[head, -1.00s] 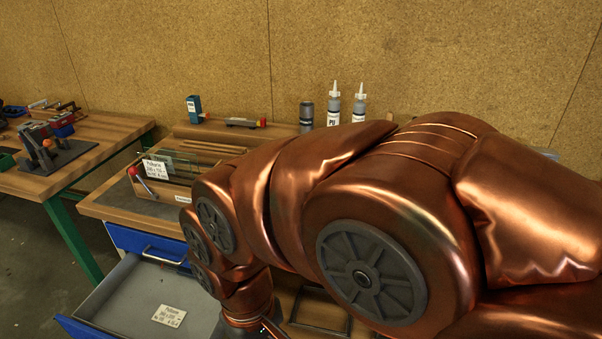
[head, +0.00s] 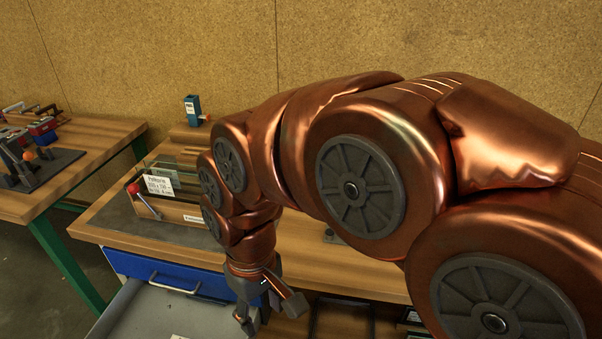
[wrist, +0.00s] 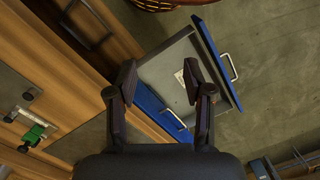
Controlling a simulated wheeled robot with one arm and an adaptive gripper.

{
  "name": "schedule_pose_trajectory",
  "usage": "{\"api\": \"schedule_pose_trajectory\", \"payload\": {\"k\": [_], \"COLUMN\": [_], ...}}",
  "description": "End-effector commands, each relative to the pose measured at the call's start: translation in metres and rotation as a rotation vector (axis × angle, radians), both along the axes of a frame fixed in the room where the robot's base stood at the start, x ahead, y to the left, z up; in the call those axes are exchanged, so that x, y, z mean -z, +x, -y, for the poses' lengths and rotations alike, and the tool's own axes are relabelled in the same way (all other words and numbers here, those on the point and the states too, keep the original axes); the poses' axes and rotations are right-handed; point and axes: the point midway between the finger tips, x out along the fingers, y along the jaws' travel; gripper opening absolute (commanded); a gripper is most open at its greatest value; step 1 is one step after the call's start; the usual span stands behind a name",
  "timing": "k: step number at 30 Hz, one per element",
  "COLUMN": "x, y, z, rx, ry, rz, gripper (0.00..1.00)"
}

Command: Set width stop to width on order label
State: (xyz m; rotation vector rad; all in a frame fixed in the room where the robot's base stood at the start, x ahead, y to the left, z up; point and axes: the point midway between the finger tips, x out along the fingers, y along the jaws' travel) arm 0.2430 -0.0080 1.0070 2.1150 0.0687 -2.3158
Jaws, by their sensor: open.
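My gripper (head: 272,314) hangs open and empty over the front of the workbench, beside the open drawer. In the wrist view its two fingers (wrist: 160,82) are apart, with the drawer beyond them. A white order label (head: 161,182) with printed text stands at the glass rack on the bench; its numbers are too small to read surely. Another white label (wrist: 180,77) lies in the drawer. A green and grey fitting (wrist: 36,133) sits on the bench at the left of the wrist view; I cannot tell whether it is the width stop.
The blue-fronted drawer (head: 150,312) is pulled out. A red-knobbed lever (head: 146,203) stands in front of the rack. A second bench (head: 75,175) with tools is at the left. My own arm hides much of the main bench (head: 120,230).

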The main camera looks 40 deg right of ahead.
Motion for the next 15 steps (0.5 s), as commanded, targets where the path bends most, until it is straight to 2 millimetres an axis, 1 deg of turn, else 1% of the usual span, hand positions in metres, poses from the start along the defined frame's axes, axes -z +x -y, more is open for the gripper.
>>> {"api": "schedule_pose_trajectory", "payload": {"k": [1,3,5,6,8,9,11,12,14,15], "x": [-0.001,-0.007,-0.012,-0.016,-0.020,-0.022,-0.026,-0.027,-0.030,-0.031], "y": [0.020,0.050,0.076,0.092,0.116,0.131,0.152,0.165,0.182,0.193], "z": [0.006,0.018,0.031,0.041,0.058,0.072,0.094,0.111,0.139,0.159], "rx": [0.000,-0.008,-0.009,-0.010,-0.005,0.001,0.011,0.022,0.038,0.053], "ry": [0.012,0.027,0.038,0.043,0.051,0.052,0.054,0.053,0.049,0.045], "rz": [0.022,0.065,0.102,0.128,0.167,0.192,0.232,0.257,0.295,0.319], "gripper": [0.51,0.51,0.51,0.51,0.51,0.51,0.51,0.51,0.51,0.51]}}
